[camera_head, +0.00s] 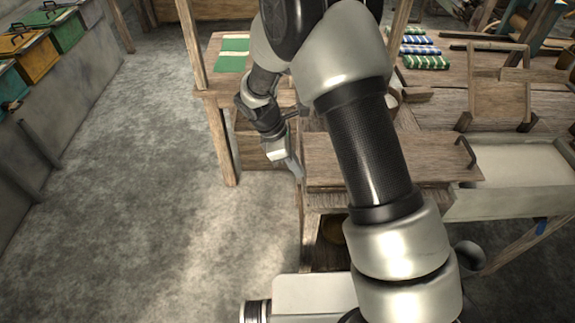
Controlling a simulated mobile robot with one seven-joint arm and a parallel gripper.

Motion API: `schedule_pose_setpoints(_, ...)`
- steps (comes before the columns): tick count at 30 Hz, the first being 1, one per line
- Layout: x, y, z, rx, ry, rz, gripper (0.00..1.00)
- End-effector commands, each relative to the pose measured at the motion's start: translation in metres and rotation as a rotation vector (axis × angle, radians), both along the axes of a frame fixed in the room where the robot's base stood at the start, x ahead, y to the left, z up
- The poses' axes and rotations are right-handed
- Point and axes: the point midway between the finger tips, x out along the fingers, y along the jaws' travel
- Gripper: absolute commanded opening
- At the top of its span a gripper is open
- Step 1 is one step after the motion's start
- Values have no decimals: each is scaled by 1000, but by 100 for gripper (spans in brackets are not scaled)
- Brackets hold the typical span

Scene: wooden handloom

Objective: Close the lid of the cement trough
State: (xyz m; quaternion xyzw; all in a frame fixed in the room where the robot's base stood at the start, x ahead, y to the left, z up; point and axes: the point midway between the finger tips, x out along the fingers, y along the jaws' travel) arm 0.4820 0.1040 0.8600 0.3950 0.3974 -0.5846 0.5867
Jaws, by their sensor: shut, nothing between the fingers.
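The pale grey cement trough (510,206) stands at the right, its open part showing a light interior. A flat wooden lid (435,172) with a dark handle (466,152) at its right end lies to the left of that opening, leaving the visible part uncovered. My arm crosses in front of the lid and hides its middle. My gripper (298,172) is shut and empty, pointing down beside the lid's left end. I cannot tell whether it touches the lid.
A wooden loom table with striped cloth rolls (425,62) stands behind the trough. A small table with a green-and-white cloth (234,52) is at the back. Coloured lidded bins (62,30) line the left wall. The floor (150,190) between is clear.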

Motion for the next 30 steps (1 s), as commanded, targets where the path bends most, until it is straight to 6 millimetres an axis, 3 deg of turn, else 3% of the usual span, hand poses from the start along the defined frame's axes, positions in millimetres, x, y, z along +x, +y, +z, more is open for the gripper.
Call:
schedule_pose_setpoints(11,0,-2,0,0,0,-1,0)
schedule_pose_setpoints(17,1,-18,1,0,-2,-5,0)
schedule_pose_setpoints(23,0,-64,2,-1,0,-9,0)
schedule_pose_setpoints(30,-1,-148,2,-1,0,-11,0)
